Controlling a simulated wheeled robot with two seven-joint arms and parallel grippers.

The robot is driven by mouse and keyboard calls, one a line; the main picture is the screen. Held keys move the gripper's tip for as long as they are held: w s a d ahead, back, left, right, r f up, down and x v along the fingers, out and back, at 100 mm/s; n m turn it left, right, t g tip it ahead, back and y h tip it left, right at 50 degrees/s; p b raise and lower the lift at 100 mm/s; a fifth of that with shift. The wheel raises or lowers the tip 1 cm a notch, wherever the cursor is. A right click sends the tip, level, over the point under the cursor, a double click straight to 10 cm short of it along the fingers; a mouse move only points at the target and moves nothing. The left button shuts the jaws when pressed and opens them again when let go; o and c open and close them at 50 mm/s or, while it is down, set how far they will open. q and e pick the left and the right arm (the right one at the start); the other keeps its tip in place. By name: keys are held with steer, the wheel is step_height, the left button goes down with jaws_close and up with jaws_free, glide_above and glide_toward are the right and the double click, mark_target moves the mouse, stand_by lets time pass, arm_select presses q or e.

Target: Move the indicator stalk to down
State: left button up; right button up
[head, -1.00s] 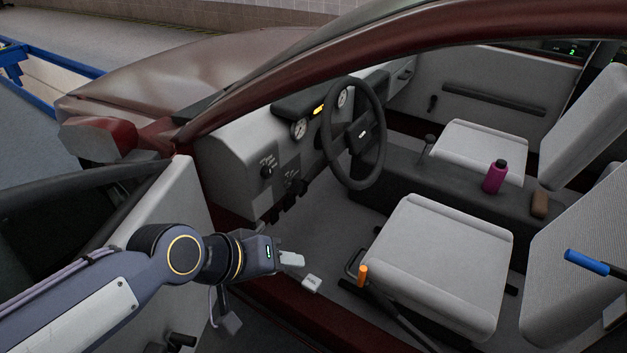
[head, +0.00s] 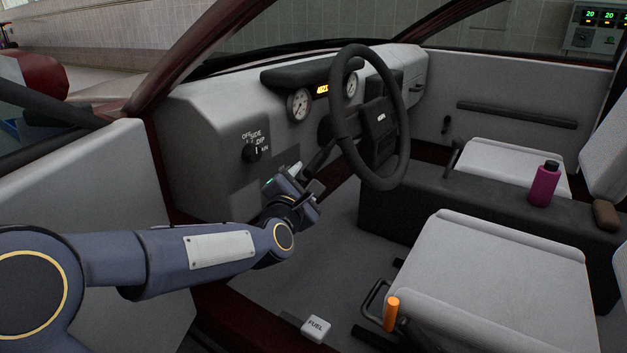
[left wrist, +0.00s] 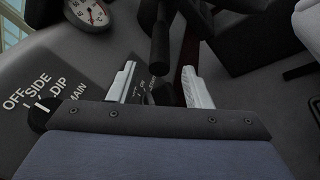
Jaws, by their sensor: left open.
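The indicator stalk (head: 320,157) is a dark rod that comes out from the steering column on the left side of the steering wheel (head: 388,120). In the left wrist view the stalk (left wrist: 161,40) hangs down from the top, and its thick end lies between the lines of the two pale fingers. My left gripper (head: 305,177) is open at the stalk's outer end, below and left of the wheel; its fingers also show in the left wrist view (left wrist: 158,72). I cannot tell whether a finger touches the stalk. My right gripper is out of view.
A light switch (head: 252,153) marked off, side and dip is on the dashboard (head: 205,125), left of my gripper. The wheel rim is close on the right. The driver's seat (head: 490,270) and an orange-topped lever (head: 391,314) are lower right. Footwell space lies below.

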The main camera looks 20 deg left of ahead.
mark_target(314, 166)
arm_select(q)
steer(key=w, duration=0.4)
steer(key=w+a+b, duration=0.1)
steer(key=w, duration=0.2)
steer(key=shift+w, duration=0.1)
jaws_close()
